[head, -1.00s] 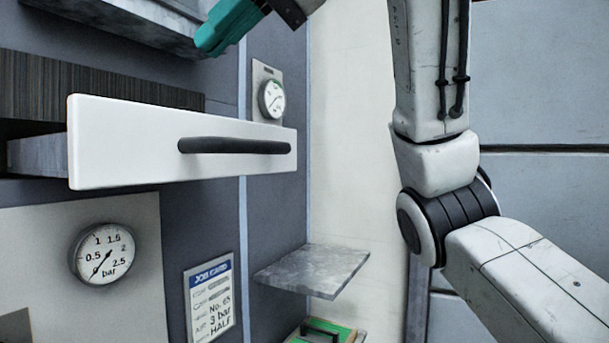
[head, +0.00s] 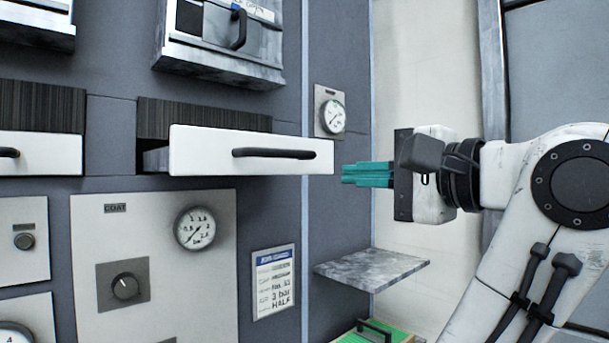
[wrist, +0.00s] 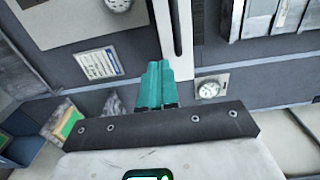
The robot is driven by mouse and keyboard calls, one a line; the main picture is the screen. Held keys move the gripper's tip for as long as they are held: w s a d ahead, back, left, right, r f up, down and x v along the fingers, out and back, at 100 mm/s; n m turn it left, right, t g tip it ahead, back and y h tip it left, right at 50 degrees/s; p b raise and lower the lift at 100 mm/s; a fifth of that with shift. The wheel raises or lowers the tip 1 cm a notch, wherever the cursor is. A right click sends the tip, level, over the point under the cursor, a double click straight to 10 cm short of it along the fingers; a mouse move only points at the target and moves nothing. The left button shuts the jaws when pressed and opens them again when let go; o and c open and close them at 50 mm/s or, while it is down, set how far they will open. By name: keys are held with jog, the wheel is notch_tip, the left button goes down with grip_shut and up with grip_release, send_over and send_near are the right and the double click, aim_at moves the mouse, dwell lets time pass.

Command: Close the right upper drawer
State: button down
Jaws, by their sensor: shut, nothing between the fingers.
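The right upper drawer (head: 205,150) stands pulled out of its dark ribbed opening, with a white front and a black bar handle (head: 274,153). Its grey side shows at the left behind the front. My gripper (head: 345,174), with teal fingers, is shut and empty. In the head view it lies just right of the drawer front's right end, pointing left. In the wrist view the white drawer front (wrist: 164,22) runs up from near the teal fingertips (wrist: 154,66). I cannot tell whether they touch it.
Another white-fronted drawer (head: 45,153) is at the left. A hatch with a black handle (head: 238,28) is above. A gauge (head: 332,116) is on the wall behind my fingers. A grey shelf (head: 372,268) juts out below, above a green-topped item (head: 362,337).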

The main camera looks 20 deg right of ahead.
aim_at(286, 173)
jog(key=x, duration=1.2)
dwell(0.4)
